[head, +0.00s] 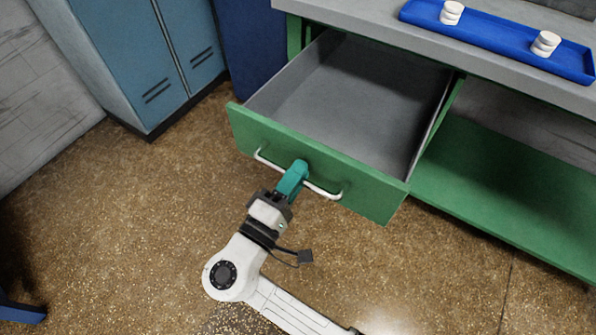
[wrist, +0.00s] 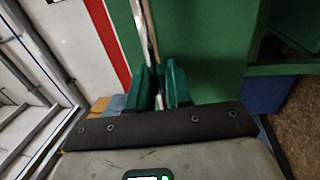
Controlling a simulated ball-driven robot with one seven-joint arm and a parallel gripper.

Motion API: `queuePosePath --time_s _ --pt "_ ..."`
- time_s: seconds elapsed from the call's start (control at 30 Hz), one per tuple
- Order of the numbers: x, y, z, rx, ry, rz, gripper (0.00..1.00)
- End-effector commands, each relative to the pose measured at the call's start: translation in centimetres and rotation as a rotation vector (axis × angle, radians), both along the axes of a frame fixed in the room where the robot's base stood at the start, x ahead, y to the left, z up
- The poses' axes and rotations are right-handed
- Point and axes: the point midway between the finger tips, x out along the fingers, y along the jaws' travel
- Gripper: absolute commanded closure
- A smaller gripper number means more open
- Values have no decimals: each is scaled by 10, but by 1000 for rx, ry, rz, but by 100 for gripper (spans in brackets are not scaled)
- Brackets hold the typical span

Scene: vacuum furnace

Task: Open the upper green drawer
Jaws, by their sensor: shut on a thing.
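The upper green drawer (head: 375,196) stands pulled well out of the grey-topped workbench, and its grey inside looks empty. Its white bar handle (head: 325,193) runs across the front. My gripper (head: 297,168), with teal fingers, is shut on the handle near its middle. In the wrist view the teal fingers (wrist: 160,85) close around the pale handle bar (wrist: 148,35), with the green drawer front (wrist: 205,50) just beyond. The fingers hide the part of the handle between them.
A blue tray (head: 490,32) with white round stacks (head: 546,43) lies on the worktop (head: 350,22). A green lower shelf (head: 500,190) is right of the drawer. Blue lockers (head: 150,50) stand at the left. The speckled floor (head: 130,210) before the drawer is clear at left.

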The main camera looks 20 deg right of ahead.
Motion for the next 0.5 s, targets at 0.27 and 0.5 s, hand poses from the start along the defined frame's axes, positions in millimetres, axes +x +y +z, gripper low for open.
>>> queuePosePath --time_s 0.27,0.5 --pt "0 -1 -2 1 4 -1 73" --pt "0 0 -1 0 1 0 65"
